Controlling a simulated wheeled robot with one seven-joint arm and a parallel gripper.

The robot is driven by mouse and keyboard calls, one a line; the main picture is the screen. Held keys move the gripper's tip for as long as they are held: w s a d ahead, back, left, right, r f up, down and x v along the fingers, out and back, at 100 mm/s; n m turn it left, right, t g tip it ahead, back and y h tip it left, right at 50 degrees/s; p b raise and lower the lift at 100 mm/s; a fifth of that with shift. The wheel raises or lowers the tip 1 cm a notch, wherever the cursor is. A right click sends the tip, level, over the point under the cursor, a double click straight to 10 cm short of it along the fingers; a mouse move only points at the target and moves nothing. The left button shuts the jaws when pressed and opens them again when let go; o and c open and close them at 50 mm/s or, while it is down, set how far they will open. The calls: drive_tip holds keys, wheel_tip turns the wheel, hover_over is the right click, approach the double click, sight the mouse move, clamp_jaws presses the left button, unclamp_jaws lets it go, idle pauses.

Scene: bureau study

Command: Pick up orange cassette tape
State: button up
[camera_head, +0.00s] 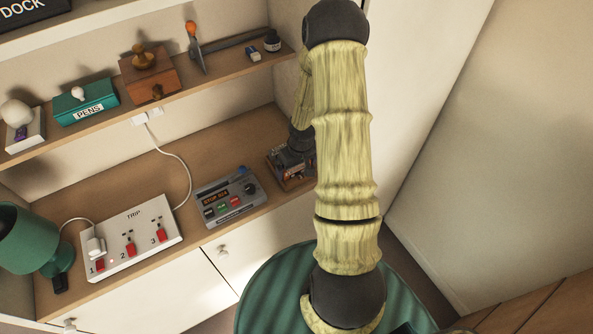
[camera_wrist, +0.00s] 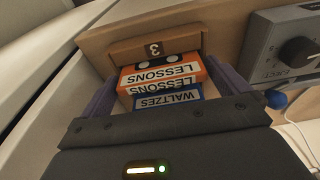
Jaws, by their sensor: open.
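The orange cassette tape (camera_wrist: 196,68), with white LESSONS lettering panels, is in the middle of the wrist view, in front of a wooden block marked 3. A blue cassette labelled WALTZES (camera_wrist: 186,104) lies on the nearer side of it. My gripper (camera_wrist: 160,76) is open, with one dark purple finger on each side of the cassettes. I cannot tell whether the fingers touch them. In the head view, my gripper (camera_head: 293,150) is low over the right end of the desk shelf, partly hidden by my arm, and the cassettes are mostly covered.
A grey device with a dark knob (camera_wrist: 300,50) stands close beside the gripper; it also shows in the head view (camera_head: 229,197). A white switch box marked TRIP (camera_head: 130,238) and a green lamp (camera_head: 28,240) stand further left. An upper shelf (camera_head: 222,72) holds several objects.

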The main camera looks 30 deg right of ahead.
drive_tip(key=c, duration=0.6)
wheel_tip(320, 180, up, 18)
drive_tip(key=shift+r+p, duration=0.1)
drive_tip(key=shift+p, duration=0.45)
drive_tip(key=shift+a, duration=0.1)
idle(0.3)
